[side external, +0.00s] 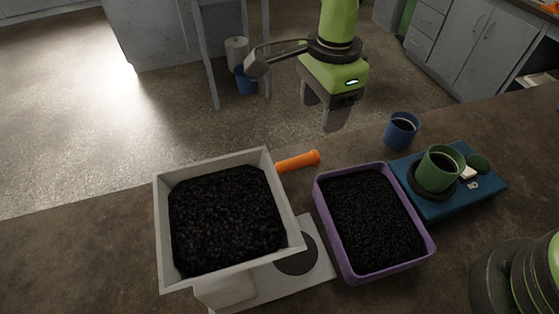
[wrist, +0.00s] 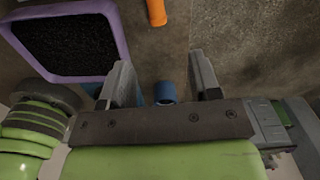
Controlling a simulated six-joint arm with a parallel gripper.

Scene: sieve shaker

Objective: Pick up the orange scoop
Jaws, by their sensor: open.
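The orange scoop (side external: 298,161) shows only as its handle, which sticks out to the right past the top right corner of the white tray (side external: 160,225). The rest of it is hidden in the side view. In the wrist view, part of the orange scoop (wrist: 156,12) shows at the top edge, above the space between my fingers. My gripper (side external: 322,112) is open and empty, above and behind the handle in the side view, clearly apart from it.
The white tray and a purple tray (side external: 322,212) hold black granules. A pale plate with a dark disc (side external: 297,262) lies between them. At the right are a blue cup (side external: 402,130) and a blue scale (side external: 485,193) bearing a green cup (side external: 440,170). The counter beyond the handle looks clear.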

